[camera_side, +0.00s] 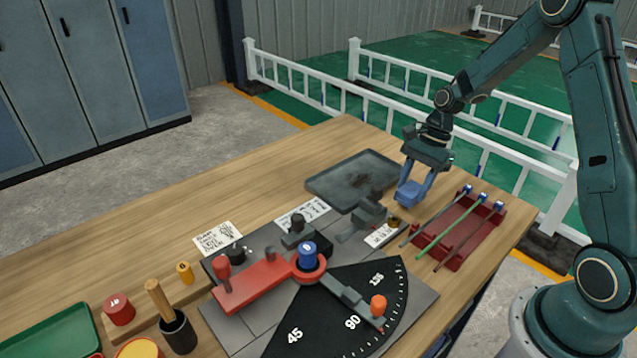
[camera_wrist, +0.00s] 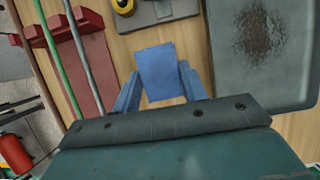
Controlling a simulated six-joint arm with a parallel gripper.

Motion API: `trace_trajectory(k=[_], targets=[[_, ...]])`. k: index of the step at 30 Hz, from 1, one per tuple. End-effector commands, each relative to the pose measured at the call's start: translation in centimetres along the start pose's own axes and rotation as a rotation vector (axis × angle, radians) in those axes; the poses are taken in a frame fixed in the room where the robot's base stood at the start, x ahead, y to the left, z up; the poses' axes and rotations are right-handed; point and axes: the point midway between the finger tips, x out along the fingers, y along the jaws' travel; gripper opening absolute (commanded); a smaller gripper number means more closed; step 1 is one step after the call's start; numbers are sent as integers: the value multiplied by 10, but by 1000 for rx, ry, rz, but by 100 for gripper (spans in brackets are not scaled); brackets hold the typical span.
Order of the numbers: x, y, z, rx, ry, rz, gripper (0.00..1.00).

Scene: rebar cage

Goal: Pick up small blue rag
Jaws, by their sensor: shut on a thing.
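The small blue rag (camera_wrist: 160,72) shows in the wrist view as a flat blue square between the two blue fingers of my gripper (camera_wrist: 158,88). In the side view my gripper (camera_side: 411,193) points down over the wooden table, between the dark tray and the red rack. The rag (camera_side: 408,194) is at its fingertips there, hard to tell apart from the blue fingers. My gripper is shut on the rag. I cannot tell whether the rag still touches the table.
A dark metal tray (camera_side: 345,181) lies left of my gripper. A red rack (camera_side: 462,236) with several rods stands to the right. A bending device with a red lever (camera_side: 262,287) and angle dial (camera_side: 345,325) lies in front. Bare wood (camera_side: 250,205) is clear at the back left.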

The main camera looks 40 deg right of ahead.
Motion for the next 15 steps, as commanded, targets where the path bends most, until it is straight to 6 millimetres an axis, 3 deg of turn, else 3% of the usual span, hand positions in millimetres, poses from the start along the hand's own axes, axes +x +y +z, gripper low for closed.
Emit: trace_trajectory(k=[8, 15], targets=[[-44, -1, 17, -1, 4, -5, 20], [-95, 0, 38, -2, 5, -6, 20]])
